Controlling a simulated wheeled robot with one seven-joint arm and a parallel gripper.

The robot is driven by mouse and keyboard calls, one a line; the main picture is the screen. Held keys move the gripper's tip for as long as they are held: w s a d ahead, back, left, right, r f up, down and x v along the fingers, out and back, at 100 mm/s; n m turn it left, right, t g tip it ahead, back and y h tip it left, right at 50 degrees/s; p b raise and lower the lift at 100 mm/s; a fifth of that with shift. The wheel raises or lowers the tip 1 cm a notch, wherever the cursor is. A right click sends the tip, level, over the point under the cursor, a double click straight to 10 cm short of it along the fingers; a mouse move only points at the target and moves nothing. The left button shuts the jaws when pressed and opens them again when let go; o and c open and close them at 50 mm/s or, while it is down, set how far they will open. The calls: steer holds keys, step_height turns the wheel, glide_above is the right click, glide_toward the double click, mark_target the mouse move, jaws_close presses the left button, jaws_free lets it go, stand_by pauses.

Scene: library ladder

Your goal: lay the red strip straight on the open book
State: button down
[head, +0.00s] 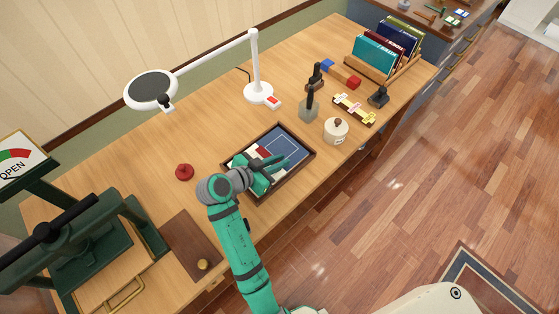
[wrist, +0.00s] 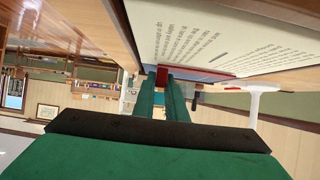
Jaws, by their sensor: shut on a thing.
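My gripper (head: 277,163) reaches over a dark-rimmed tray (head: 312,152) on the wooden bench in the head view. In the wrist view its two green fingers (wrist: 168,74) are shut on the red strip (wrist: 197,74), seen nearly end-on. The open book (wrist: 235,35) shows there upside down, its printed pages very close to the strip; I cannot tell whether they touch. My gripper and wrist hide part of the tray.
A red knob-like object (head: 184,172) stands left of the tray. A white lamp (head: 257,92) stands behind it. A green press (head: 85,255) and brown board (head: 190,245) are at front left.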

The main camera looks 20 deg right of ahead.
steer(key=c, duration=1.3)
jaws_free()
steer(key=shift+r, duration=0.1)
steer(key=shift+r, duration=3.45)
